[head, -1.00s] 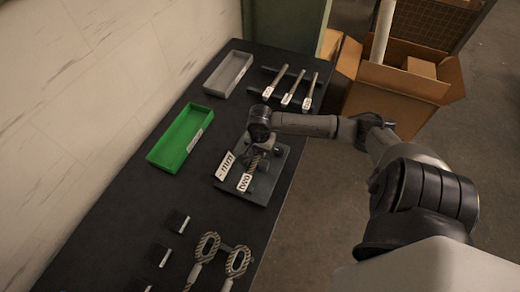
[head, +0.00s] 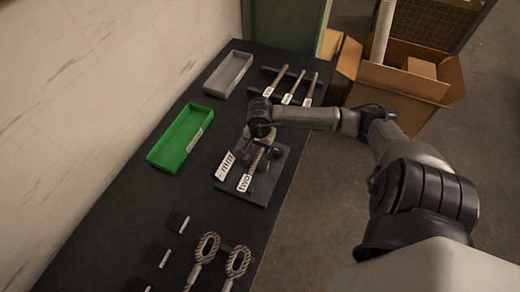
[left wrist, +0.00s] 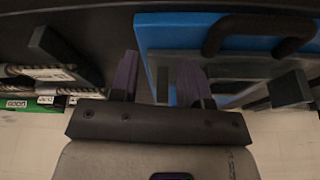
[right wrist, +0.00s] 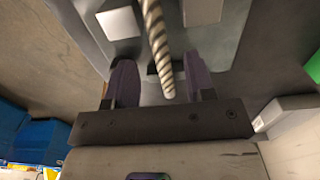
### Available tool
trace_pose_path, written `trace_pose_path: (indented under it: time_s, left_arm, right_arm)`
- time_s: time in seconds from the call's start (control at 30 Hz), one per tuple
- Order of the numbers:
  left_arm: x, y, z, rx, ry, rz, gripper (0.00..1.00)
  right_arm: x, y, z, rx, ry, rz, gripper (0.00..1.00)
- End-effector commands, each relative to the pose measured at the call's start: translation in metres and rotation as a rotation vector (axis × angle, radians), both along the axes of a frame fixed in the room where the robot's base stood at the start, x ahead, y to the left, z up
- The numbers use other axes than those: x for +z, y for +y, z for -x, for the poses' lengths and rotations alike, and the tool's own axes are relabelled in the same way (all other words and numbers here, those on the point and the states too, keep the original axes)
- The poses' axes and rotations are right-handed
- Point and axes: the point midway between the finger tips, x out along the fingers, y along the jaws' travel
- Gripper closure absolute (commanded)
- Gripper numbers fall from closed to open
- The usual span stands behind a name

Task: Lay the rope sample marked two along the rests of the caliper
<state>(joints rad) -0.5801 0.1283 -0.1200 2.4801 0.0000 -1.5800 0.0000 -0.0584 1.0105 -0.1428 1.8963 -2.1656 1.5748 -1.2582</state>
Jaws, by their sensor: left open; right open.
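The rope sample (head: 255,160) with the white tag "two" (head: 244,183) lies slantwise over the caliper's dark base plate (head: 262,192). Whether it sits fully in the rests cannot be told. My right gripper (head: 259,130) is over the caliper, at the sample's far end, and hides part of it. In the right wrist view the striped rope (right wrist: 156,45) runs between the spread fingers (right wrist: 158,80), with a gap on each side. My left gripper (left wrist: 158,82) is open and empty in the left wrist view; the head view does not show it.
A green tray (head: 163,158) and a grey tray (head: 211,86) stand left of the caliper. Several tagged rods lie on a rack (head: 272,70) behind. Looped ropes (head: 236,262) and small dark blocks (head: 174,221) are in front. A blue thing (left wrist: 155,55) is beside my left gripper.

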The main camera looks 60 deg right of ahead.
Motion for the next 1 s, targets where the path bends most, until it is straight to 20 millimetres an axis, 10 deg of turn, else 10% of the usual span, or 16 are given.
trace_pose_path:
  time_s: [0.5, 1.0]
  left_arm:
    - [-0.002, -0.003, 0.0, 0.006, -0.001, 0.01, 0.57]
    - [-0.003, -0.003, 0.0, 0.008, 0.0, 0.012, 0.57]
  right_arm:
    - [0.092, 0.0, -0.001, 0.001, -0.002, 0.003, 0.5]
    - [0.108, 0.0, 0.0, -0.004, -0.001, 0.0, 0.5]
